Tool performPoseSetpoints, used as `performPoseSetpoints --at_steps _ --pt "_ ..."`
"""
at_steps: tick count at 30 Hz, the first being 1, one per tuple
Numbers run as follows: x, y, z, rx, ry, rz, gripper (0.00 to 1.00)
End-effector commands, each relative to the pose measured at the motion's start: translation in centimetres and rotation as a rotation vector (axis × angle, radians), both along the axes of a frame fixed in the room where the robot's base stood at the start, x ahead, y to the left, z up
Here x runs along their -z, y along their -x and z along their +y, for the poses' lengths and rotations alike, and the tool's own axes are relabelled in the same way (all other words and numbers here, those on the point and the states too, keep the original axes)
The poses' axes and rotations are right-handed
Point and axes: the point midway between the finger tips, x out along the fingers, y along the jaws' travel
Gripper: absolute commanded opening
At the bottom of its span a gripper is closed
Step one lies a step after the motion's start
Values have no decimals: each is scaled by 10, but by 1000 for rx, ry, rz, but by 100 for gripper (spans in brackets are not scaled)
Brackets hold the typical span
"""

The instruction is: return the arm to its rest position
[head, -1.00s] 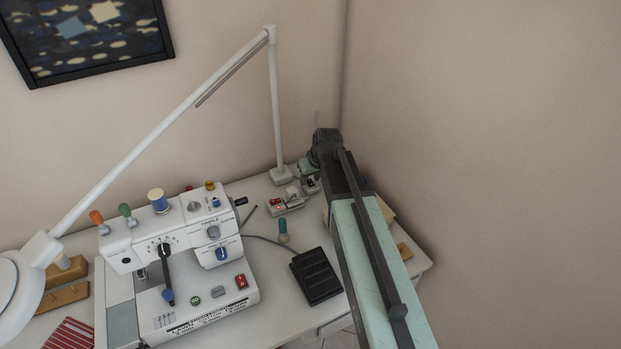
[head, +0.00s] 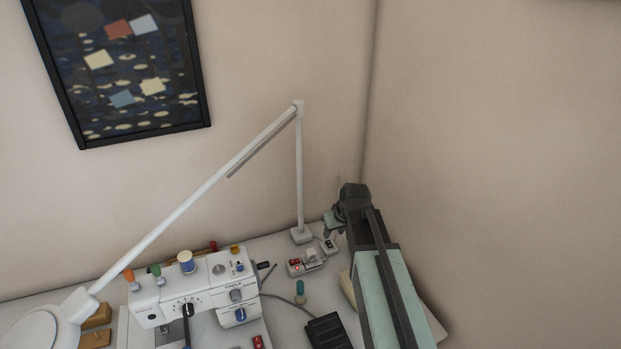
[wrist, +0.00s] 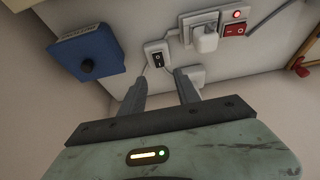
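My gripper (wrist: 161,78) shows in the wrist view with its two grey fingers apart and nothing visible between them. In the head view my arm reaches from the lower right to the back corner of the desk. The wrist end (head: 350,202) is bent down there; the fingertips are too small to make out. In the head view this box (head: 328,246) sits just below and left of the wrist end. I cannot tell whether the fingers touch it.
A power strip with a lit red switch (head: 296,267) lies left of the wrist. A white lamp (head: 299,170) stands close by, its long arm sloping left. A sewing machine (head: 205,292) and black pedal (head: 327,331) are nearer. Walls meet behind my arm. A blue box (wrist: 88,52) shows in the wrist view.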

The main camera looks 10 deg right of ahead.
Motion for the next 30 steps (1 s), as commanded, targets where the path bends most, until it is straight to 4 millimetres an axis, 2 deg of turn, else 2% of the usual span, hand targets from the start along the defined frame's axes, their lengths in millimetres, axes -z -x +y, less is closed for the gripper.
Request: performPoseSetpoints --at_steps 2,3,5,6,9,12,13,15,30 --pt "-2 2 13 -19 0 0 38" --pt "-3 19 24 -34 7 9 38" --pt "2 55 32 -33 20 68 38" --pt "5 81 36 -15 27 122 38" --pt "12 140 35 67 43 263 38" --pt "16 178 28 165 56 372 38" --pt "16 185 26 189 59 395 38" --pt "16 192 25 235 60 434 38" --pt "16 191 26 246 55 434 38"
